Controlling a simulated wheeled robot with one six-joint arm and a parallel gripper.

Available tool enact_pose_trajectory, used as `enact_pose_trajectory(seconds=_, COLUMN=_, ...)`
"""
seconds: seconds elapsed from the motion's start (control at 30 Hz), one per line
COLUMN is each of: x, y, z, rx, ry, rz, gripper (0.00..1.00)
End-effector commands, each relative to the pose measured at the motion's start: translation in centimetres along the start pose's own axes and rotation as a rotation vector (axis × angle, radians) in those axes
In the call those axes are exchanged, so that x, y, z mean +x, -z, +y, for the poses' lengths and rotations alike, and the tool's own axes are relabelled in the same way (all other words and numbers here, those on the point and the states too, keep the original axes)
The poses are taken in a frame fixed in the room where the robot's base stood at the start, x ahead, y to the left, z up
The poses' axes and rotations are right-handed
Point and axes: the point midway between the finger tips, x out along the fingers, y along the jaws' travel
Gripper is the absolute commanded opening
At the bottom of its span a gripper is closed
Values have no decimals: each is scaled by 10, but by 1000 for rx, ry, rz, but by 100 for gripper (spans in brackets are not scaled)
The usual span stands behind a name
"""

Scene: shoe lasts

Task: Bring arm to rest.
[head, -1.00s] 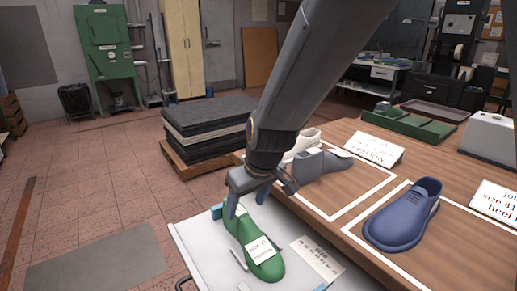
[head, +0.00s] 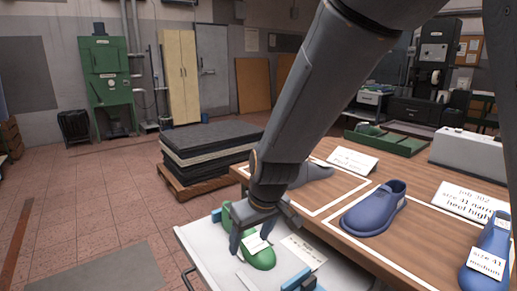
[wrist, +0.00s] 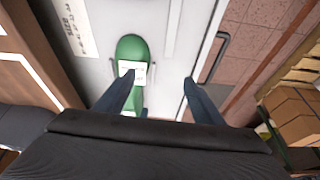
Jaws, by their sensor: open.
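My gripper (head: 252,240) is at the end of my grey arm, over the white tray (head: 205,268) beside the wooden table. In the wrist view my gripper (wrist: 158,84) has its two fingers spread wide with nothing held between them. A green shoe last (head: 263,260) with a white label lies on the tray, partly hidden behind the fingers in the head view. In the wrist view the green last (wrist: 132,48) lies below the gripper, left of the middle of the gap between the fingers.
The wooden table (head: 335,225) bears a blue last (head: 375,212), a second blue last (head: 488,255) at the right, a grey last (head: 315,173) partly behind my arm, and white cards. A stack of dark sheets (head: 205,150) stands on a pallet behind. The floor at left is clear.

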Motion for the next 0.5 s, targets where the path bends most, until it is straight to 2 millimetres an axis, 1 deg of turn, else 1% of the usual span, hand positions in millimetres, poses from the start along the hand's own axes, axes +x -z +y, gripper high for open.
enact_pose_trajectory(seconds=0.17, x=-8, y=-28, z=22, rx=79, ry=-13, rz=-43, gripper=62)
enact_pose_trajectory(seconds=0.27, x=-13, y=-50, z=37, rx=137, ry=-23, rz=-77, gripper=62)
enact_pose_trajectory(seconds=0.37, x=-21, y=-77, z=53, rx=209, ry=-35, rz=-117, gripper=62)
enact_pose_trajectory(seconds=0.47, x=-30, y=-110, z=69, rx=296, ry=-51, rz=-166, gripper=62)
enact_pose_trajectory(seconds=0.5, x=-34, y=-126, z=75, rx=337, ry=-57, rz=-190, gripper=62)
